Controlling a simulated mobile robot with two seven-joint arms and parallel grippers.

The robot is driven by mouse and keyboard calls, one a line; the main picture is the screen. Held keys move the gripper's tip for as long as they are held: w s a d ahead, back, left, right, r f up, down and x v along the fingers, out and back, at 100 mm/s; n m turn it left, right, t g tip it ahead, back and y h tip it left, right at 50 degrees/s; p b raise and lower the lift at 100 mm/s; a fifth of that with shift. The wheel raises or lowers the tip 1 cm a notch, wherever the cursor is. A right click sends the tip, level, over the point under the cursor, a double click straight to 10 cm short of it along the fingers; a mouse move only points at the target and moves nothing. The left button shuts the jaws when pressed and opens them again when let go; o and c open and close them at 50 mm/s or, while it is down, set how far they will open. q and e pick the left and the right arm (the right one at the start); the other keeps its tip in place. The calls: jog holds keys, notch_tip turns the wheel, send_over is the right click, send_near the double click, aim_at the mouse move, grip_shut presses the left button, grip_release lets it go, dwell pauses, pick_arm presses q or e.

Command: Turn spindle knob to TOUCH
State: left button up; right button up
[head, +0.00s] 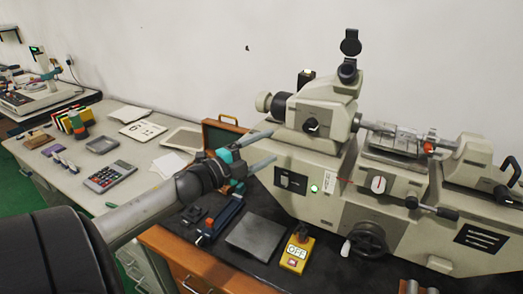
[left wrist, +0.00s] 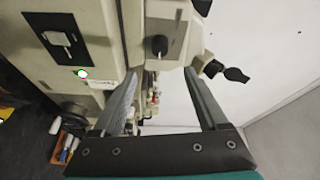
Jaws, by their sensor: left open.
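The large beige machine (head: 330,205) stands on the dark bench at the right. A black knob (head: 311,124) sits on its headstock front; it also shows in the left wrist view (left wrist: 159,45). A white round dial with a red mark (head: 378,184) sits lower on the front. I cannot read a TOUCH label on either, so which is the spindle knob is unclear. My left gripper (head: 263,148) is open and empty, left of the headstock and apart from the black knob. In the left wrist view its fingers (left wrist: 160,78) spread below the knob. My right gripper is not in view.
A green lamp (head: 314,188) and a black switch plate (head: 291,180) are on the machine front. A handwheel (head: 366,240) sticks out below. A yellow OFF box (head: 297,253) and a grey plate (head: 255,238) lie on the bench. An eyepiece (head: 348,70) rises above the headstock.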

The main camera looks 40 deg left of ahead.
pick_arm(q)
jog(key=shift+s+a, duration=0.1)
jog(key=shift+s, duration=0.45)
